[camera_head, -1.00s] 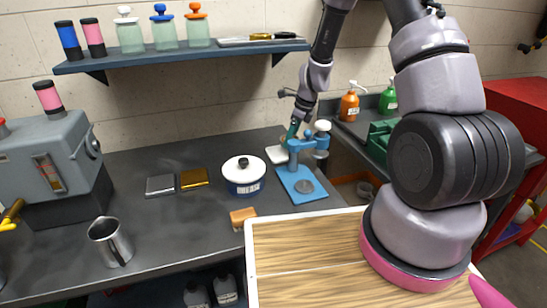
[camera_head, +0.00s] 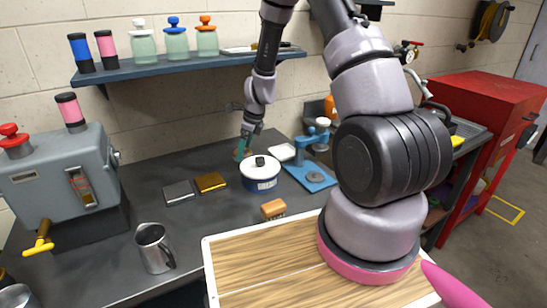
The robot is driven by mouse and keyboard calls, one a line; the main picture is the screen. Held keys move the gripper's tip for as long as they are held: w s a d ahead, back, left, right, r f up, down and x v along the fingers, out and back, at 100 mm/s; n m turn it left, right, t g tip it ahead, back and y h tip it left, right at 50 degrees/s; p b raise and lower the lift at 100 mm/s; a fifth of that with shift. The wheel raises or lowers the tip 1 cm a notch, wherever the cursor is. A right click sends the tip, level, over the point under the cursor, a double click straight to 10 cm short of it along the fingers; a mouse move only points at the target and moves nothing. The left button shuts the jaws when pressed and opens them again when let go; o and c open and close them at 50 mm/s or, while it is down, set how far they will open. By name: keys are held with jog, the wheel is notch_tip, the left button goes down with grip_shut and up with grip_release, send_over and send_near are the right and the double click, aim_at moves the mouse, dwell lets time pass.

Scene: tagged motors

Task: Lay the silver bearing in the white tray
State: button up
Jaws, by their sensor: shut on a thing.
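The white tray (camera_head: 281,152) lies on the dark bench behind the blue press stand, partly hidden by it, and looks empty. My gripper (camera_head: 242,153) is left of the tray, behind the white-lidded blue pot. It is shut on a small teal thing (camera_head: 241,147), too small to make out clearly. I cannot pick out the silver bearing for certain. A round grey disc (camera_head: 315,177) lies on the base of the blue stand (camera_head: 298,170), but I cannot tell whether it is the bearing or part of the stand.
The pot (camera_head: 262,182) stands in front of my gripper. Silver (camera_head: 179,192) and gold (camera_head: 210,182) flat cases lie to its left, an orange block (camera_head: 273,209) in front. A metal jug (camera_head: 152,248) and grey machine (camera_head: 62,178) stand further left. A shelf (camera_head: 180,65) overhangs the bench.

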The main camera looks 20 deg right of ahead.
send_over(283, 153)
jog(key=shift+s+d, duration=0.25)
jog(key=shift+d, duration=0.1)
jog(key=shift+f, duration=1.7)
jog(key=shift+f, duration=0.15)
jog(key=o, duration=1.6)
